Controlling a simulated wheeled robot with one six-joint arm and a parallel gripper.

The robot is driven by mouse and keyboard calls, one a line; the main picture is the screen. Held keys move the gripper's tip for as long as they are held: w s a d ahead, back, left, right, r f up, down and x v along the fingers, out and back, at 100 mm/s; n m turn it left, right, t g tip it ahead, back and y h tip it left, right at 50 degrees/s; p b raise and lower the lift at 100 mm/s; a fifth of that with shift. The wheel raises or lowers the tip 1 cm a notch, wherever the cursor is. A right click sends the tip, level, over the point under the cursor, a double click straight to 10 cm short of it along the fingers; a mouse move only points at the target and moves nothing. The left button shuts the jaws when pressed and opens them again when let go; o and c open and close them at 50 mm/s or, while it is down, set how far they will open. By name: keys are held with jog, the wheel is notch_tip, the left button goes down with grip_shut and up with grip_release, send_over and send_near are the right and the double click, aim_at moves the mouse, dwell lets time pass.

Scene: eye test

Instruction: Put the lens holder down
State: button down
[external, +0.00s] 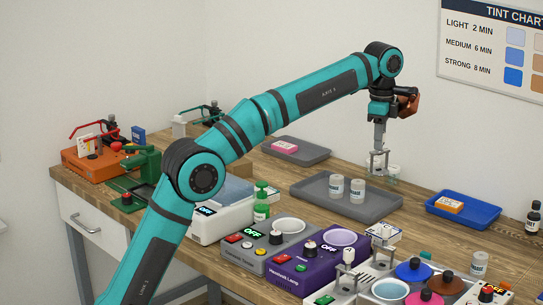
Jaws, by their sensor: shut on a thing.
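My gripper (380,122) points down over the right part of the bench. It is shut on the lens holder (379,158), a grey metal piece with an upright stem and a wider lower frame. Pale, clear lenses seem to show at its lower end, but they are small and hard to make out. The holder hangs upright near the back right edge of the dark grey tray (315,190). I cannot tell from this angle whether its bottom touches anything.
Two white-labelled jars (337,189) stand on the dark grey tray. A blue tray (482,211) lies to the right, and a smaller grey tray (312,155) behind. A purple machine (318,262) and a tank with colored lids (413,270) stand in front. A dark bottle (532,218) is far right.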

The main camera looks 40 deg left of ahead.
jog(key=w+a+n, duration=0.1)
jog(key=w+a, duration=0.2)
jog(key=a, duration=0.6)
jog(key=w+a, duration=0.3)
jog(key=a, duration=0.6)
jog(key=s+a+f+n, duration=0.1)
jog(key=a+f, duration=0.2)
jog(key=a, duration=3.4)
jog(key=s+a+f+n, duration=0.1)
jog(key=s+a, duration=0.3)
jog(key=a, duration=0.6)
jog(key=s+a+f, duration=0.1)
jog(key=s+a, duration=0.3)
jog(key=a, duration=0.5)
notch_tip(320, 180, down, 10)
jog(key=shift+w+a+r, duration=0.15)
jog(key=shift+w+r, duration=0.05)
jog(key=shift+f, duration=0.1)
jog(key=c, duration=1.3)
grip_release()
jog(key=shift+o, duration=0.2)
